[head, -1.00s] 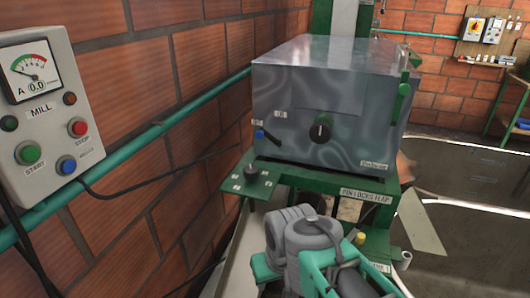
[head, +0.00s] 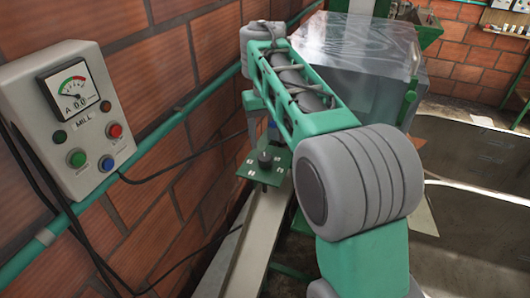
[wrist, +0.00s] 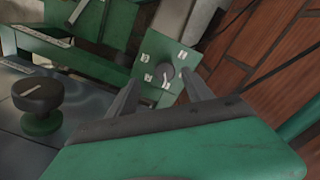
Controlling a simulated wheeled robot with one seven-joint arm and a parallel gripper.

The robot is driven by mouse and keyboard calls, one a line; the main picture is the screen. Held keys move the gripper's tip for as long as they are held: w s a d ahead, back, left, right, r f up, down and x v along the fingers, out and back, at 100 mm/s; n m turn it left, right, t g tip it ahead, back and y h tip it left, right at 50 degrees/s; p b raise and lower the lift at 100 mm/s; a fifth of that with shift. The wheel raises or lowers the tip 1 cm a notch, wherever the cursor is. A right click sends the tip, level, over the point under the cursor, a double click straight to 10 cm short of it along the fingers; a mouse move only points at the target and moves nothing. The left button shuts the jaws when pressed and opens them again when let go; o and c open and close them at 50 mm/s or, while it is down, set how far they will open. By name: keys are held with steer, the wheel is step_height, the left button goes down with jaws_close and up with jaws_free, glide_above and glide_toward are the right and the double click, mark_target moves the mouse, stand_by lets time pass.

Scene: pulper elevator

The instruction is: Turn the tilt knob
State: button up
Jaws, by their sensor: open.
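A small dark round knob (head: 265,159) with a pale pointer line stands on a green plate (head: 273,178) with several white labels, too small to read. In the wrist view the knob (wrist: 167,74) shows between the fingertips of my gripper (wrist: 162,80). My gripper is open and empty, pointing toward the plate. In the head view it hangs above the knob, mostly behind my arm. A larger black knob (wrist: 40,100) on the grey metal box (wrist: 85,90) shows at the left of the wrist view. My arm hides the box's front in the head view.
A brick wall (head: 150,60) with a green pipe (head: 175,118) runs close along the left. A grey MILL control box (head: 70,125) with a meter and buttons hangs there. A black cable (head: 170,175) passes behind the plate.

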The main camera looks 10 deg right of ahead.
mark_target(265, 156)
steer(key=shift+w+a+r, duration=0.2)
steer(key=shift+w+a, duration=0.05)
steer(key=shift+w, duration=0.35)
steer(key=shift+f+b, duration=0.2)
steer(key=shift+b, duration=0.15)
step_height(265, 156, down, 7)
steer(key=b, duration=0.6)
jaws_close()
